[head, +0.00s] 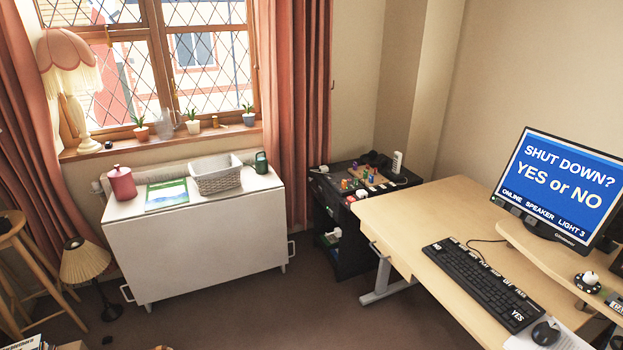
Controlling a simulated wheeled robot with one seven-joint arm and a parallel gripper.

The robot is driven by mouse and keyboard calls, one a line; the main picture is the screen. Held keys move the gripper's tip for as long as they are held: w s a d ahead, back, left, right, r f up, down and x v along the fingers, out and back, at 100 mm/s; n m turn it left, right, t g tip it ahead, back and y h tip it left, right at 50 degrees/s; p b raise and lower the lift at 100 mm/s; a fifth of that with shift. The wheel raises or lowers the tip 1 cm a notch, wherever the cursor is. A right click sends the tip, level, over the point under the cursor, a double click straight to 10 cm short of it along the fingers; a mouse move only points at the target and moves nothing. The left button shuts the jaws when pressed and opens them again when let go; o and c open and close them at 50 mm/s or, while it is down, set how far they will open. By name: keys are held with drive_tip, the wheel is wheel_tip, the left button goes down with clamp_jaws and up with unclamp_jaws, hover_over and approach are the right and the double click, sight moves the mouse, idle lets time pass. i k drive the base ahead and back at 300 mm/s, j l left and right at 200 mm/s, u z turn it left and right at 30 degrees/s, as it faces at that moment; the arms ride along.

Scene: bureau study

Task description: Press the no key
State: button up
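A black keyboard (480,279) lies on the light wooden desk (412,222) at the right. A label reading NO (437,246) marks the key at its far left end. A label reading YES (517,315) marks the near right end. Other white labels run along its back edge, too small to read surely. The monitor (563,185) shows a blue screen with "SHUT DOWN? YES or NO" and, below, "ONLINE SPEAKER LIGHT 3". My gripper is not in view.
A mouse (546,332) lies beside the keyboard's near end. A raised wooden shelf (545,251) stands behind the keyboard. A dark cabinet with small items (342,219) adjoins the desk's far left. A white table (205,235) stands under the window. Carpet (270,310) between is clear.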

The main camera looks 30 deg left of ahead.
sight(435, 247)
drive_tip(key=i+j+u, duration=0.45)
drive_tip(key=i, duration=0.35)
drive_tip(key=i+j+u, duration=0.25)
drive_tip(key=i, duration=0.15)
drive_tip(key=i+j+z, duration=0.15)
drive_tip(key=i+j, duration=0.25)
drive_tip(key=i+j+z, duration=0.2)
drive_tip(key=i+j, duration=0.15)
drive_tip(key=i+j+z, duration=0.15)
drive_tip(key=i+j, duration=0.2)
drive_tip(key=j, duration=0.25)
drive_tip(key=z, duration=1.8)
